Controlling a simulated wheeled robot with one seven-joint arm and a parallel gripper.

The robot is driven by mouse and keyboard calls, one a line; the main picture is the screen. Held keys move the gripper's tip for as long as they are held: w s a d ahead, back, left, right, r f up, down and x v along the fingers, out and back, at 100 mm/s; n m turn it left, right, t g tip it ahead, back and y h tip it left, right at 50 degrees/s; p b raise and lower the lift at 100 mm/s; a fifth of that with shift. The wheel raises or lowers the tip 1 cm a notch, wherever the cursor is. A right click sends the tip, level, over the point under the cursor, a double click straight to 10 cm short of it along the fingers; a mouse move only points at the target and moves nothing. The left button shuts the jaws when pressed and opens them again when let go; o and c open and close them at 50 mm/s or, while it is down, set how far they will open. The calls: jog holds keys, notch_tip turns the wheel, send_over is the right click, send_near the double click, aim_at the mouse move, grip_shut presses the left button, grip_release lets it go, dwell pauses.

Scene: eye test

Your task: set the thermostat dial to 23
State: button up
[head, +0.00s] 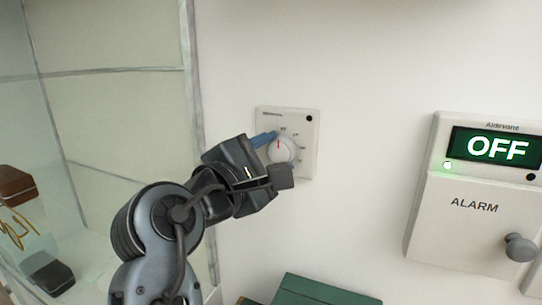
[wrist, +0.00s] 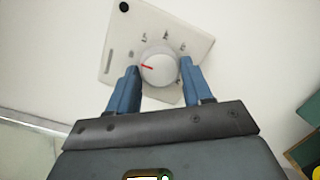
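The thermostat (head: 309,136) is a white square plate on the wall, with a black dot in one corner. Its round white dial (head: 285,152) has a red pointer, which points nearly straight up in the head view. The printed numbers around it are too small to read surely. In the wrist view the plate (wrist: 190,40) appears turned over, and the dial (wrist: 160,70) sits between the two blue fingers of my gripper (wrist: 160,72). The fingers appear to touch the dial's opposite sides.
A white alarm box (head: 470,205) with a green "OFF" display and a grey knob (head: 520,247) is on the wall at the right. A glass-sided cabinet (head: 120,72) stands at the left. A green box (head: 318,292) is below the thermostat. The wall between thermostat and alarm is bare.

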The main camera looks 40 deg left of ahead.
jog(key=c, duration=0.5)
jog(key=shift+c, duration=0.2)
